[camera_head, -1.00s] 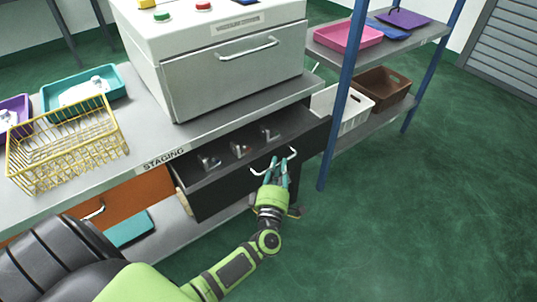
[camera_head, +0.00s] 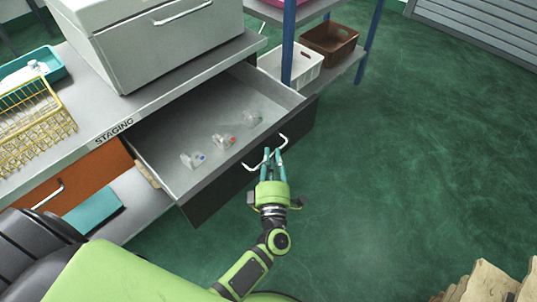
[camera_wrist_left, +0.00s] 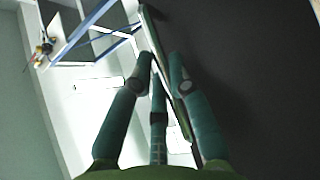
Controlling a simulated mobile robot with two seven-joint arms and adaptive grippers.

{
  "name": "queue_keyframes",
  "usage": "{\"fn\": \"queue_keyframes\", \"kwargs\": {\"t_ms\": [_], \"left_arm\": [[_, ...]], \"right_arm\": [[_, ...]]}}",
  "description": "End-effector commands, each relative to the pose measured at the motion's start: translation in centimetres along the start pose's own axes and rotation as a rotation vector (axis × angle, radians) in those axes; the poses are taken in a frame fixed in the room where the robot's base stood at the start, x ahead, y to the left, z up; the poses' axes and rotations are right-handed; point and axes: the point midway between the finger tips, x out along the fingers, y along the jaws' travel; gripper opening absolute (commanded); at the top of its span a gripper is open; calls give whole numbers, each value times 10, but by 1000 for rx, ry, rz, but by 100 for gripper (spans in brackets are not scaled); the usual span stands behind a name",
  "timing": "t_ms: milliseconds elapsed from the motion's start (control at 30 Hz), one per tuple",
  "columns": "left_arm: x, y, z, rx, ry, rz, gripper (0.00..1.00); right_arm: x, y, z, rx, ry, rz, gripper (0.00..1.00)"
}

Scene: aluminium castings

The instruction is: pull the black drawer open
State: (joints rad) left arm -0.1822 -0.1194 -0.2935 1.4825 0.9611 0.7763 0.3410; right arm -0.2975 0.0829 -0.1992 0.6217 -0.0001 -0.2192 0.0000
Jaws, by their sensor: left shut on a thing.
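The black drawer (camera_head: 236,173) stands well out from under the counter in the head view, its grey inside open to view. My left gripper (camera_head: 271,160) is shut on the handle from the front. In the left wrist view its teal fingers (camera_wrist_left: 160,75) close around a bar beside the dark front panel (camera_wrist_left: 230,70). My right gripper is not in view.
An orange drawer (camera_head: 75,185) is shut to the left. A yellow wire basket (camera_head: 35,120) stands on the staging counter. A blue rack post (camera_head: 288,45) stands near the drawer's right end, with white and brown bins (camera_head: 328,40) behind.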

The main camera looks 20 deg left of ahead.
Motion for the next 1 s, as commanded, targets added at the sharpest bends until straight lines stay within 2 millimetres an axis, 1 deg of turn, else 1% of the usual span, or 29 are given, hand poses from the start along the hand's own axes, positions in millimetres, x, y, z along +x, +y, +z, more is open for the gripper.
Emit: {"fn": "queue_keyframes", "kwargs": {"t_ms": [333, 367, 667, 767, 867, 1000], "left_arm": [[-1, 0, 1, 1, -1, -1, 0], [-1, 0, 0, 1, -1, -1, 30], [0, 0, 0, 0, 0, 0, 30], [-4, -1, 0, 1, -1, -2, 30], [-16, -1, 0, 0, -1, -2, 30], [-44, -1, 1, 1, -2, -5, 30]], "right_arm": [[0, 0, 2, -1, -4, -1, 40], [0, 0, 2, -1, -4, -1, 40], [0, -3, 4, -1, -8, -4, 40], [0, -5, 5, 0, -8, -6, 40], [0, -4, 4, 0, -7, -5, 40], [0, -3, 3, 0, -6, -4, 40]]}}
